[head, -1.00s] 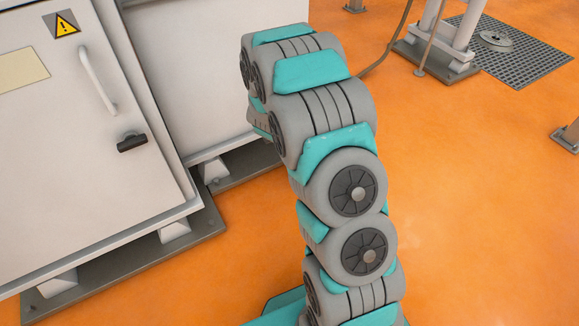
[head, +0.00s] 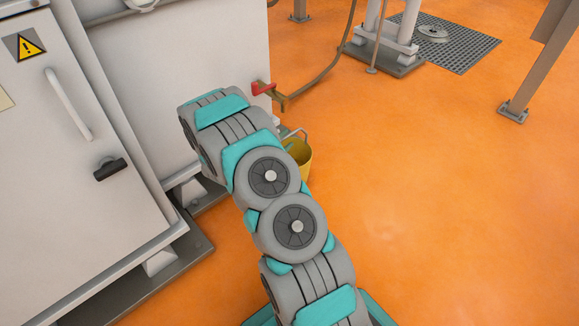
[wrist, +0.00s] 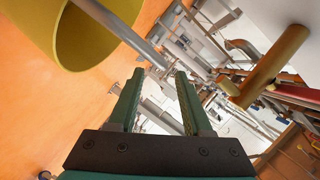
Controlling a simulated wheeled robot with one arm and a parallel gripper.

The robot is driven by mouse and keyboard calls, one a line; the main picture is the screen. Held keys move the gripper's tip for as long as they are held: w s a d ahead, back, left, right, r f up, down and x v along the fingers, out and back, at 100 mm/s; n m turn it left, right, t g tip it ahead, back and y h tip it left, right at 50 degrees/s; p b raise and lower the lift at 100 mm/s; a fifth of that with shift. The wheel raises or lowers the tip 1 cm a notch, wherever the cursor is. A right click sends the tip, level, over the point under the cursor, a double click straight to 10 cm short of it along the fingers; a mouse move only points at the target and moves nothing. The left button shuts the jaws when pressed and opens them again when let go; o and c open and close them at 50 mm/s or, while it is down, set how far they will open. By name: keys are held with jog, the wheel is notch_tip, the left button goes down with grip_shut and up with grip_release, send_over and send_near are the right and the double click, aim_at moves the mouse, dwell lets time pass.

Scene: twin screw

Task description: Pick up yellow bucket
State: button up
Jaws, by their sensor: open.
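The yellow bucket (head: 301,156) stands on the orange floor in the head view, beside the white cabinet and partly hidden behind my arm. In the wrist view the bucket (wrist: 88,42) is large at the upper left, with its open mouth showing. Its grey handle (wrist: 115,30) runs diagonally just beyond my fingers. My gripper (wrist: 157,88) is open, with its two green fingers apart and nothing seen between them. The gripper is hidden in the head view.
A tap with a red handle (head: 262,88) sticks out of the white cabinet (head: 180,60) above the bucket. In the wrist view a brass pipe (wrist: 268,68) is close on the right. A hose (head: 325,75) runs behind.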

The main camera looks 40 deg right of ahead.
aim_at(290, 134)
jog(key=shift+w+x, duration=0.25)
jog(key=shift+x, duration=2.25)
jog(key=shift+a, duration=0.1)
grip_shut()
